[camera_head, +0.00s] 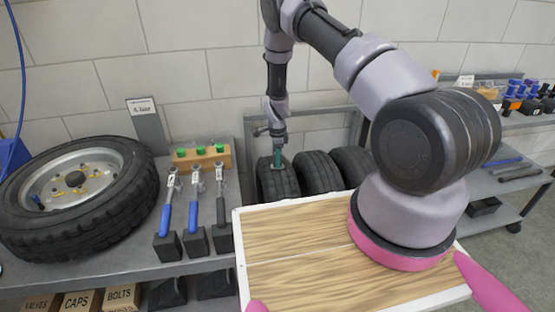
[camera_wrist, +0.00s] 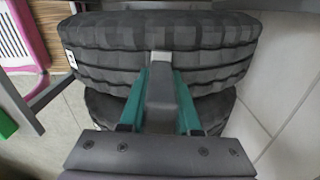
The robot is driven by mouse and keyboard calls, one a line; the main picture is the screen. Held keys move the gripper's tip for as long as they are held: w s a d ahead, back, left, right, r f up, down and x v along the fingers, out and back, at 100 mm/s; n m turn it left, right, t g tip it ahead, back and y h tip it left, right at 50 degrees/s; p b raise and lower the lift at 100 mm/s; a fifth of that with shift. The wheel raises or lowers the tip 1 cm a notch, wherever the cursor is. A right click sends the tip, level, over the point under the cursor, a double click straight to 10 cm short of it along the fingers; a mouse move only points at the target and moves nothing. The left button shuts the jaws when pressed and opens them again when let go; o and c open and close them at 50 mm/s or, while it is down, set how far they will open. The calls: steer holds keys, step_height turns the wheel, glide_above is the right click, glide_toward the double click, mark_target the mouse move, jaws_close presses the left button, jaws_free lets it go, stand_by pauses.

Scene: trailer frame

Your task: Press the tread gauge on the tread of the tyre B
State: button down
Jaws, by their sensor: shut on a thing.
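My gripper (camera_head: 277,158) points down over the leftmost of the standing tyres (camera_head: 278,182). In the wrist view its teal fingers (camera_wrist: 160,80) are closed on the sides of a grey tread gauge (camera_wrist: 161,98). The gauge's lighter tip (camera_wrist: 160,58) lies over the dark, grooved tread of the nearest tyre (camera_wrist: 215,35); I cannot tell whether it touches. That tyre has a small white label (camera_wrist: 70,58) at its left edge, too small to read, so I cannot tell which tyre is B.
Two more tyres (camera_head: 318,172) (camera_head: 353,165) stand to the right in the rack. A wheel (camera_head: 75,195) lies on the left bench beside blue- and black-handled tools (camera_head: 192,215). A wooden tray (camera_head: 290,235) is in front. A shelf with small parts (camera_head: 515,115) is at right.

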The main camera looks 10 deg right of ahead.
steer(key=shift+f, duration=0.1)
steer(key=shift+r, duration=3.05)
